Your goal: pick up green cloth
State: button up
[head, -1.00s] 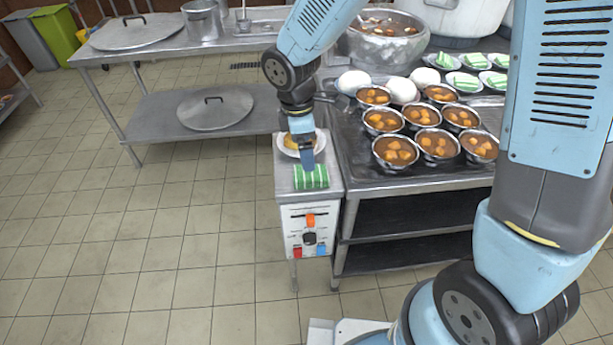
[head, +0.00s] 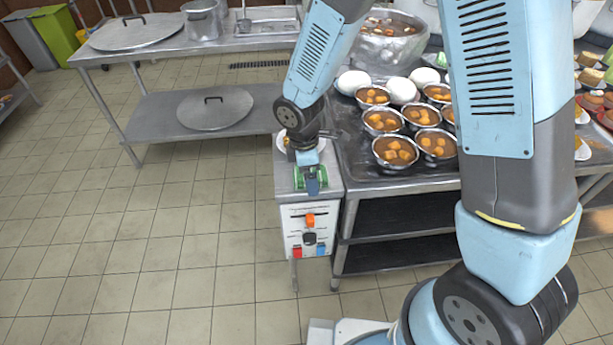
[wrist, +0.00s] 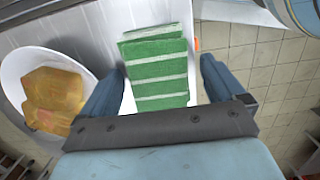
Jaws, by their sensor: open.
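The green cloth (wrist: 158,72) is folded, with white stripes, and lies on the narrow metal stand (head: 286,178) at the near left end of the counter. In the head view, my gripper (head: 312,181) is over the cloth (head: 298,184) and hides much of it. In the wrist view, my gripper (wrist: 163,88) is open, with one blue finger on each side of the cloth. Whether the fingertips reach down to the cloth's level I cannot tell.
A white plate (wrist: 15,70) with yellow-brown food (wrist: 52,98) sits close beside the left finger. Metal bowls of orange food (head: 396,150) stand on the counter to the right. A control panel (head: 307,230) faces the front of the stand. Open tiled floor lies left.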

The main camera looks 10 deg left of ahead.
jog(key=c, duration=1.1)
jog(key=shift+r, duration=0.45)
jog(key=shift+c, duration=0.2)
notch_tip(320, 180, up, 3)
jog(key=shift+f, duration=0.2)
jog(key=s+d+r, duration=0.6)
jog(key=s+r, duration=0.3)
jog(key=s, duration=0.3)
jog(key=shift+s+r, duration=0.25)
jog(key=shift+s, duration=0.1)
